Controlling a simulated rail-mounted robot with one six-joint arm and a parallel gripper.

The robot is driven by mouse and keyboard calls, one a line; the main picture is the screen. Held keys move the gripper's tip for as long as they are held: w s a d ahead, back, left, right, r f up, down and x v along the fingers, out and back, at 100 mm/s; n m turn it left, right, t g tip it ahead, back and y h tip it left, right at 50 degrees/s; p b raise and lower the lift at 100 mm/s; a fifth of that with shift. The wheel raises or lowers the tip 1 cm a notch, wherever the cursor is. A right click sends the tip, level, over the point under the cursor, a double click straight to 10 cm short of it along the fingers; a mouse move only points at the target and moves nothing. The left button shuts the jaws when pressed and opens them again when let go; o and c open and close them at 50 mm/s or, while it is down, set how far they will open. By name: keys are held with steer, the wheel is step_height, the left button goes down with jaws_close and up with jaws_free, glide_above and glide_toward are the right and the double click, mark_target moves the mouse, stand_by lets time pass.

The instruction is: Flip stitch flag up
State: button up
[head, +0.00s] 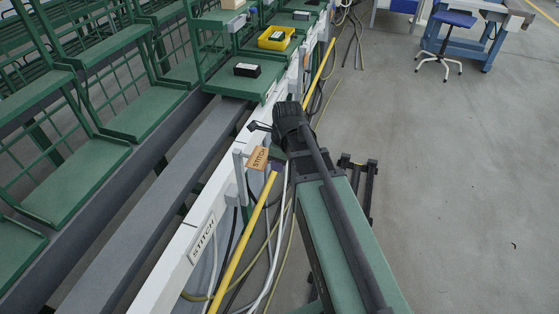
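The stitch flag (258,158) is a small orange-tan plate lettered STITCH. It sticks out to the right of a short grey post on the white rail, slightly tilted. My arm comes up from the lower right, and its dark wrist is just right of and beyond the flag. My gripper (257,126) is a small dark shape at the left of the wrist, above the flag in the picture and seemingly apart from it. It is too small to tell whether its fingers are open or shut. I see nothing held in it.
A white label reading STITCH (202,240) is on the side of the white rail (165,285). A yellow pipe (243,240) and loose cables run alongside. Green racks (75,180) stand left. A black box (247,70) and yellow bin (276,38) sit beyond.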

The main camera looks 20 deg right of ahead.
steer(key=shift+o, duration=1.2)
step_height(320, 180, up, 11)
steer(key=d+p, duration=0.1)
steer(key=p, duration=0.9)
steer(key=shift+s+f+p, duration=0.15)
steer(key=shift+s+p, duration=0.2)
steer(key=shift+s, duration=0.05)
steer(key=s+a+n, duration=0.3)
steer(key=s+n, duration=0.1)
steer(key=n, duration=0.9)
steer(key=s+a+n+h, duration=0.1)
steer(key=s+a+n, duration=0.3)
steer(key=n, duration=0.8)
steer(key=shift+s+n+g, duration=0.35)
steer(key=shift+n+g, duration=0.05)
